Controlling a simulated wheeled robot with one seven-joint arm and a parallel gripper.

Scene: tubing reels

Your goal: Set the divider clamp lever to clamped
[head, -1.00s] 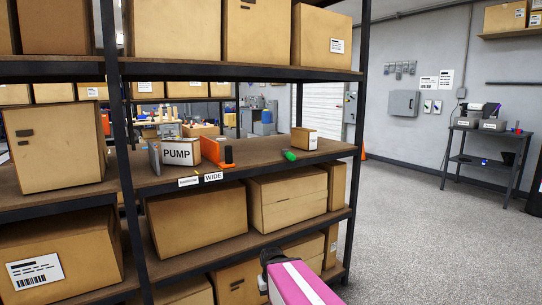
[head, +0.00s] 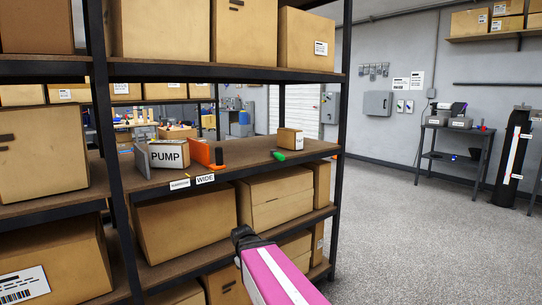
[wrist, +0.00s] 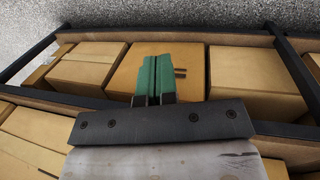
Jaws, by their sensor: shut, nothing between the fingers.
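A grey divider (head: 140,161) stands left of the PUMP box. My gripper shows in the wrist view, its green fingers (wrist: 153,78) together with nothing between them. It is above cardboard boxes, and the divider is not in that view. In the head view only my pink arm link shows, low in front of the rack.
A green object (head: 280,156) and a small carton (head: 289,140) lie right of the divider on the shelf (head: 245,158). A black rack post (head: 341,120) stands right of them. Large boxes fill the shelves above and below. Open floor (head: 420,230) lies to the right.

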